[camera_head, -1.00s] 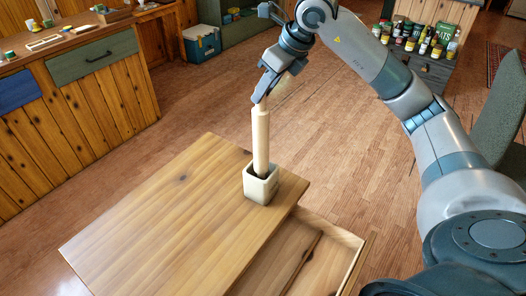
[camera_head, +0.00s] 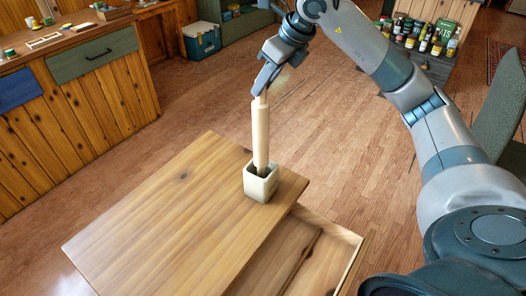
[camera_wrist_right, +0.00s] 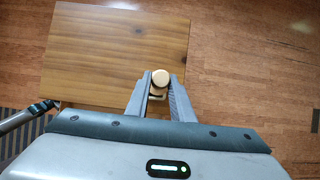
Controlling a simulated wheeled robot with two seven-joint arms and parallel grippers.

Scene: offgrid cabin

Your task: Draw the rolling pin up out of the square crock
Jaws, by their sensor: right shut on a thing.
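The pale wooden rolling pin (camera_head: 261,135) stands nearly upright, its lower end inside the square crock and hidden by the crock's rim. The cream square crock (camera_head: 260,188) sits upright near the right edge of the wooden tabletop. My right gripper (camera_head: 262,92) is shut on the pin's top handle from above. In the right wrist view, the pin's round end (camera_wrist_right: 160,77) shows between the two fingers of the right gripper (camera_wrist_right: 158,88). My left gripper is not in view.
The wooden tabletop (camera_head: 175,210) is bare left of the crock. An open drawer (camera_head: 330,250) juts out at the lower right. A counter with drawers (camera_head: 90,110) stands at left. A blue cooler (camera_head: 202,42) and shelved jars (camera_head: 425,40) are farther back.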

